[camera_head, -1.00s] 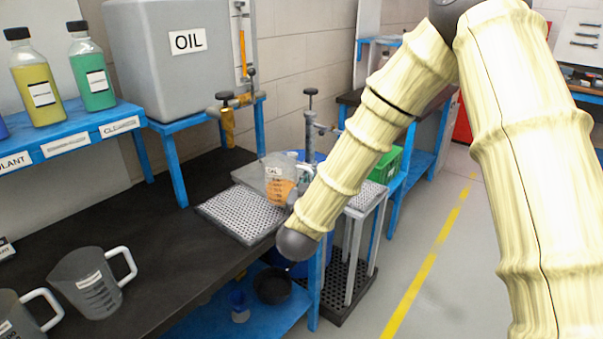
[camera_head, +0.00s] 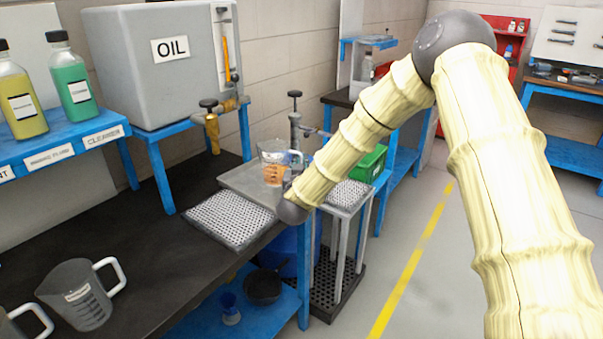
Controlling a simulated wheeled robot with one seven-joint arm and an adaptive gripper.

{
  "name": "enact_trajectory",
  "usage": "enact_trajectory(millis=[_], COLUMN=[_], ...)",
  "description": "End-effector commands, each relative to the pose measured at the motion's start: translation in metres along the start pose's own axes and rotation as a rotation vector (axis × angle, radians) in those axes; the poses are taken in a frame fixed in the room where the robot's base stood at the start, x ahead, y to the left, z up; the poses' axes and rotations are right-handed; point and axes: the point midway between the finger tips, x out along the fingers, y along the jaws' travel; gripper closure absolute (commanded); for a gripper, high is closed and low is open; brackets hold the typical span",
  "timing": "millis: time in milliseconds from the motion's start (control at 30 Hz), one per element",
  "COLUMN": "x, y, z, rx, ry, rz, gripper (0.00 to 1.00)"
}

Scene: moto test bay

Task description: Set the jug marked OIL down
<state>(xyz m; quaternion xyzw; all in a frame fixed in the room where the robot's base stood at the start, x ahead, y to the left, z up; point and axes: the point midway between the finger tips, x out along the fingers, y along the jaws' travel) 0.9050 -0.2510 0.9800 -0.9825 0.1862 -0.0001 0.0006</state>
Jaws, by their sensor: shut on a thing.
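The jug marked OIL (camera_head: 271,165) is clear and upright, with orange liquid in its lower part. It shows at the right end of the flat grey tray (camera_head: 237,179); I cannot tell whether its base touches anything. My gripper (camera_head: 297,161) is at the jug's right side, at the handle, shut on it. My arm and its rounded dark joint hide most of the gripper.
A perforated drip mat (camera_head: 230,220) lies on the dark bench in front of the tray. The grey OIL tank (camera_head: 165,65) with its tap stands behind. Empty jugs (camera_head: 80,293) stand at the front left. A green bin (camera_head: 368,165) and perforated stand (camera_head: 347,195) are at right.

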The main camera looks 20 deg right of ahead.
Motion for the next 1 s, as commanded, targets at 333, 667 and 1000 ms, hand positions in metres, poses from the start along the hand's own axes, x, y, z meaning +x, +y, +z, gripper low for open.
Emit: enact_trajectory(millis=[333, 667, 1000], x=[0.003, 0.003, 0.003], y=[0.001, 0.0, 0.001], z=[0.031, 0.035, 0.037], rx=[0.001, 0.001, 0.001], ry=[0.0, 0.001, 0.0], rz=[0.001, 0.001, 0.001], gripper=[1.0, 1.0, 0.69])
